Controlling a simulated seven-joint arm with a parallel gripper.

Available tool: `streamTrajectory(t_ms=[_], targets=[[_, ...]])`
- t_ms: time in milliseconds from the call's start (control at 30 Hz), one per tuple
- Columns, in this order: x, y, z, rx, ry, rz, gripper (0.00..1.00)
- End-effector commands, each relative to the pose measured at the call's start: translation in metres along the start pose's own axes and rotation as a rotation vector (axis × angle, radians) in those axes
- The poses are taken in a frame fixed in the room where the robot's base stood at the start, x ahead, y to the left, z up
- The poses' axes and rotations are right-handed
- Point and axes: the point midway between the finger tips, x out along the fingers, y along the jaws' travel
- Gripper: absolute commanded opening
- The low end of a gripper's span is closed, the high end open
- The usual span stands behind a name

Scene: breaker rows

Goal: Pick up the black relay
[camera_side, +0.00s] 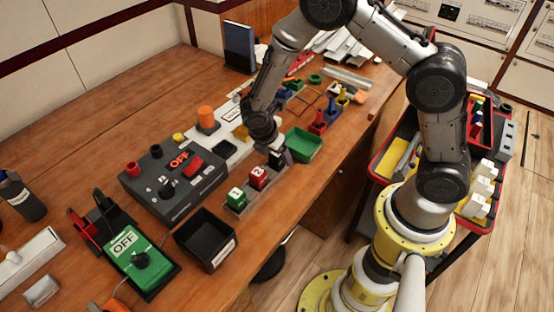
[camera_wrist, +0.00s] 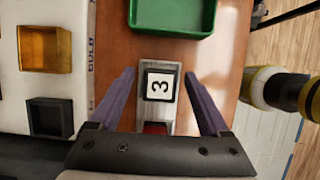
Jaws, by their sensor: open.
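The black relay (camera_side: 284,156) stands at the far end of a short grey rail, just below my gripper (camera_side: 274,147). In the wrist view the black relay (camera_wrist: 160,86) shows from above with a white label reading 3. My gripper (camera_wrist: 160,76) is open, with one finger on each side of the relay and a gap on both sides. The exact height of the fingertips over the relay is hard to tell. The red relay (camera_side: 258,177), labelled 2, and the green relay (camera_side: 236,199), labelled 1, stand on the same rail.
A green tray (camera_side: 304,145) lies just beyond the rail. A black bin (camera_side: 206,240) stands near the green relay. A dark control box (camera_side: 174,178) with an OFF sign is to the left. In the wrist view, yellow and black square sockets (camera_wrist: 45,49) sit on a white panel.

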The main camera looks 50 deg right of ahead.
Motion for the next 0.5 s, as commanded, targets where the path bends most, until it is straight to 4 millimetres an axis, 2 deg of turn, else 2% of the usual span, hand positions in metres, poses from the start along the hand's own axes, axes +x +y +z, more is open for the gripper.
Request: streamTrajectory(t_ms=[133,500], targets=[[-0.0002,0.0001,-0.0001,0.000,0.000,0.000,0.78],[-0.0005,0.0001,-0.0001,0.000,0.000,0.000,0.12]])
